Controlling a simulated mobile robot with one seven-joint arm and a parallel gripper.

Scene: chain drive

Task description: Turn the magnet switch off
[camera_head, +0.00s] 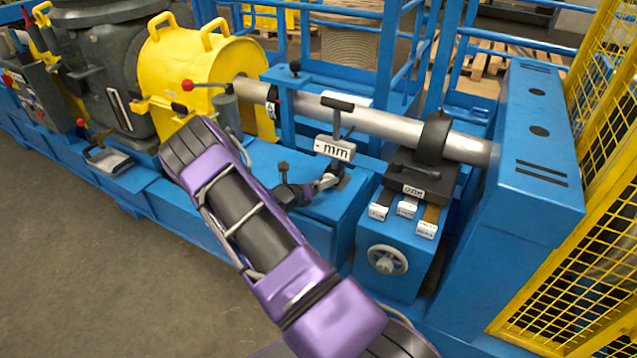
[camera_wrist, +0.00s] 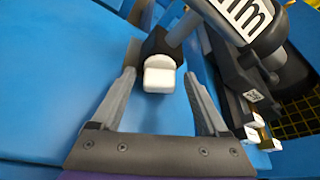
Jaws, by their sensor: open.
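A grey gauge block marked "mm" (camera_head: 335,148) hangs in front of the steel shaft (camera_head: 390,128) in the head view; its lettering also shows at the top of the wrist view (camera_wrist: 245,14). In the wrist view a black block with a white rounded knob (camera_wrist: 159,78), apparently the magnet switch, stands below the grey post. My gripper (camera_wrist: 163,102) is open, with one finger on each side of the knob and visible gaps between. In the head view my gripper (camera_head: 325,183) is just below the gauge block. The knob is hard to make out there.
A dark shaft support (camera_head: 430,150) and a blue stand with a handwheel (camera_head: 387,260) are to the right. A yellow guard (camera_head: 205,65) covers the shaft's left end. A tall blue housing (camera_head: 535,150) and yellow mesh fence (camera_head: 570,285) bound the right. Floor at lower left is clear.

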